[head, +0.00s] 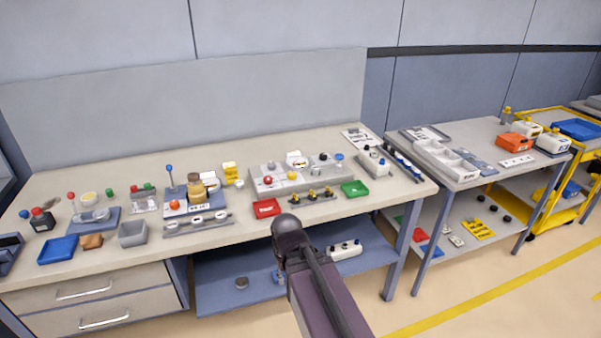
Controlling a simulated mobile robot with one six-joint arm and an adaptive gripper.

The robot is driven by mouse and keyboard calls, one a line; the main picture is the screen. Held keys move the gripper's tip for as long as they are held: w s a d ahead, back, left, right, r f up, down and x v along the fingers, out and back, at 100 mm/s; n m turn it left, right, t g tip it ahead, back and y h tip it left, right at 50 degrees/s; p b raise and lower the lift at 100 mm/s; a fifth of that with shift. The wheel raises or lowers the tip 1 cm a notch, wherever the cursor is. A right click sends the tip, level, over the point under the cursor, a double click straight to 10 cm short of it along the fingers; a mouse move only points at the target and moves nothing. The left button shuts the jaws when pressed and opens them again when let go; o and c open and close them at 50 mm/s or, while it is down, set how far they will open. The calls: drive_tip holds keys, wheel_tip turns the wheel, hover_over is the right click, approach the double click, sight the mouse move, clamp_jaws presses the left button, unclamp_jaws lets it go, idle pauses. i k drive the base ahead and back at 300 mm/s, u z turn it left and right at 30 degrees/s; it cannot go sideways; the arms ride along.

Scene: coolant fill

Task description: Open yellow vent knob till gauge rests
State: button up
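A small yellow knob (292,176) sits on the front of a grey fixture block (312,182) on the long workbench. A red knob (268,180) is to its left on the same block. A white-faced part (296,158), possibly the gauge, stands at the back of the block; its reading is too small to make out. My arm rises from the bottom of the head view, its dark rounded joint in front of the bench edge, below the block. I cannot make out my gripper or its fingers.
A red tray (266,208) and a green tray (355,188) flank a row of small brass-coloured fittings (312,194) before the block. A stand with a blue-topped lever (169,168) is to the left. A second table (478,178) stands at right. Clear floor lies in front.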

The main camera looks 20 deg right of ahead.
sight(291, 175)
drive_tip(key=k, duration=0.65)
drive_tip(key=z, duration=0.55)
drive_tip(key=i, duration=1.75)
drive_tip(key=u, duration=0.5)
